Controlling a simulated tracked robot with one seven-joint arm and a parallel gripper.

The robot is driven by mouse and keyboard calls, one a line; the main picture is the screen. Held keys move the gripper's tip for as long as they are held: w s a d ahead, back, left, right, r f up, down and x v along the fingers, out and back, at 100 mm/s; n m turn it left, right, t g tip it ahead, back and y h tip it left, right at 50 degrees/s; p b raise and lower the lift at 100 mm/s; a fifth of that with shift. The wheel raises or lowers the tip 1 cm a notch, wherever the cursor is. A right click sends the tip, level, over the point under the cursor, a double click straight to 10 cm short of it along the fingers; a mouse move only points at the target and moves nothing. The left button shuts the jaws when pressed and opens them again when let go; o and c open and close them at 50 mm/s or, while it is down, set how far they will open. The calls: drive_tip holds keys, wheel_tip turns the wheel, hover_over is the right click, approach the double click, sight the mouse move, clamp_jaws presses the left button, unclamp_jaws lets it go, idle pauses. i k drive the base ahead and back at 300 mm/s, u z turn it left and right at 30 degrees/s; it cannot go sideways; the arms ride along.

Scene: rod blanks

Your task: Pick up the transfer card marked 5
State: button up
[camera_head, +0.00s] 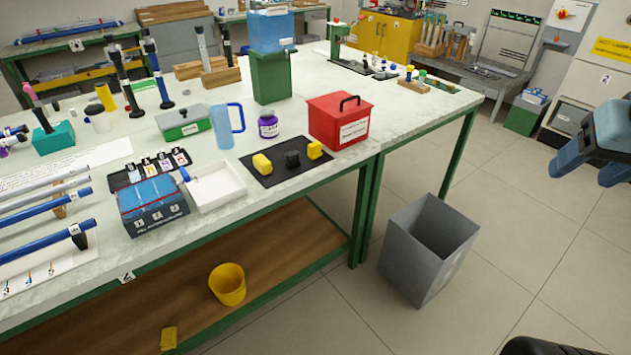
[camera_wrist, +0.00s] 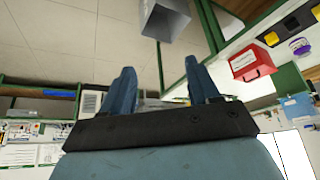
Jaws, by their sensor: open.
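A black holder (camera_head: 121,180) on the workbench carries several small white cards (camera_head: 148,168) with coloured marks. It stands behind a blue box with compartments labelled 1, 2 and 3 (camera_head: 152,205). The marks on the cards are too small to read, so I cannot tell which is the 5. My gripper (camera_head: 589,168) is at the right edge of the head view, over the floor and far from the cards. In the wrist view my gripper (camera_wrist: 162,86) has its two blue fingers apart with nothing between them. The cards are not seen there.
A white tray (camera_head: 226,190) sits right of the blue box. A red box (camera_head: 338,120), black mat (camera_head: 280,175) and blue jug (camera_head: 221,126) share the bench. A grey bin (camera_head: 410,262) stands on the floor beside the bench.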

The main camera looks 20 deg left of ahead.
sight(133, 171)
drive_tip(key=z, duration=1.1)
drive_tip(key=i, duration=0.1)
drive_tip(key=u, duration=3.2)
drive_tip(key=k, duration=0.8)
drive_tip(key=u, duration=0.15)
drive_tip(key=i, duration=0.8)
drive_tip(key=z, duration=0.15)
